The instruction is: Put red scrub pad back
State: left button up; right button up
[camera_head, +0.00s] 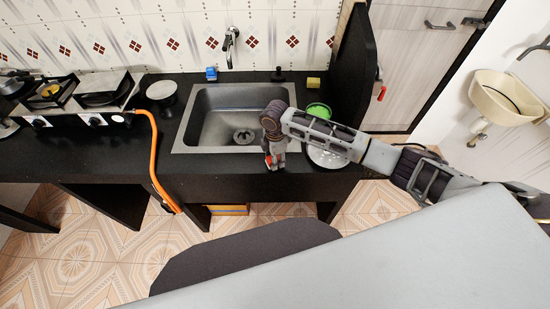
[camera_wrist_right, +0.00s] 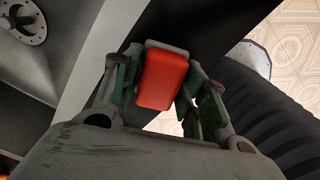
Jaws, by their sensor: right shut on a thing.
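The red scrub pad (camera_wrist_right: 164,78) is a small red block between the fingers of my right gripper (camera_wrist_right: 160,85) in the right wrist view. The gripper is shut on it. In the head view the right gripper (camera_head: 272,160) points down at the front edge of the black counter, just in front of the sink (camera_head: 215,118). Only a little of the red pad shows there. Whether the pad touches the counter cannot be told. My left gripper is not in view.
A stove (camera_head: 100,95) with an orange hose (camera_head: 155,165) stands left.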

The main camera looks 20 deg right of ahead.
jog(key=shift+f, duration=0.1)
jog(key=o, duration=1)
notch_tip(320, 180, up, 12)
dwell(0.5)
dwell(0.4)
